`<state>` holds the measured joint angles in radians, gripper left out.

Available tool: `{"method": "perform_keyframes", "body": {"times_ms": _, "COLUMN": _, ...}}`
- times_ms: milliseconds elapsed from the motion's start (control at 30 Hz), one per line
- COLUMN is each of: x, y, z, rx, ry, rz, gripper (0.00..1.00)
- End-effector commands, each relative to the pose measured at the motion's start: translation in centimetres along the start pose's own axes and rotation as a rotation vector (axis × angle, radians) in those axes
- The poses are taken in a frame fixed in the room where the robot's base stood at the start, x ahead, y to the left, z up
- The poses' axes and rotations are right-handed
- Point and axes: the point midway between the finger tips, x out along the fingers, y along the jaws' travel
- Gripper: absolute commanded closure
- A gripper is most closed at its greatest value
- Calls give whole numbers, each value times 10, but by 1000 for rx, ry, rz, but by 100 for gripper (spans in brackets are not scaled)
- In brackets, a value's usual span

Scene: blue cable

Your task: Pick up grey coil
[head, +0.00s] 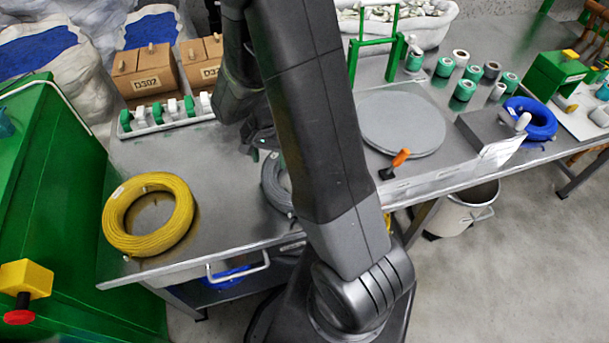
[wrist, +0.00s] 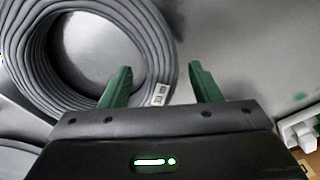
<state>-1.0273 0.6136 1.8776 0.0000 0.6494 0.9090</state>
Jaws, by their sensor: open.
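The grey coil (head: 272,183) lies on the metal table in the head view, mostly hidden behind my arm. In the wrist view the grey coil (wrist: 38,62) fills the upper left, with a small white label (wrist: 161,95) on its near right edge. My gripper (wrist: 157,86) is open, its two green fingers apart. The left finger overlaps the coil's ring in the picture and the right finger is over bare table outside it. I cannot tell the height between fingers and coil. In the head view the gripper is largely hidden by my arm.
A yellow coil (head: 113,206) lies left on the table (head: 222,204). A tray (head: 153,127) of green and white parts and cardboard boxes (head: 146,74) stand behind. A round grey plate (head: 402,126), an orange-handled tool (head: 400,158) and a blue coil (head: 539,124) are to the right.

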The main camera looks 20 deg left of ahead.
Motion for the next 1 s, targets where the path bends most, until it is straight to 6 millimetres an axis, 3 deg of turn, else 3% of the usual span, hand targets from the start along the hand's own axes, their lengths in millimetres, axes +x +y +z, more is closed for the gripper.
{"method": "perform_keyframes", "body": {"times_ms": 300, "x": 39, "y": 1, "z": -6, "rx": 0, "ry": -2, "rz": 2, "gripper": 43}}
{"method": "perform_keyframes", "body": {"times_ms": 633, "x": 45, "y": 1, "z": -6, "rx": 0, "ry": -1, "rz": 1, "gripper": 43}}
{"method": "perform_keyframes", "body": {"times_ms": 667, "x": 45, "y": 1, "z": -6, "rx": 0, "ry": -1, "rz": 1, "gripper": 45}}
{"method": "perform_keyframes", "body": {"times_ms": 933, "x": 45, "y": 1, "z": -6, "rx": 0, "ry": -1, "rz": 1, "gripper": 98}}
{"method": "perform_keyframes", "body": {"times_ms": 1000, "x": 45, "y": 1, "z": -6, "rx": 0, "ry": -1, "rz": 1, "gripper": 100}}
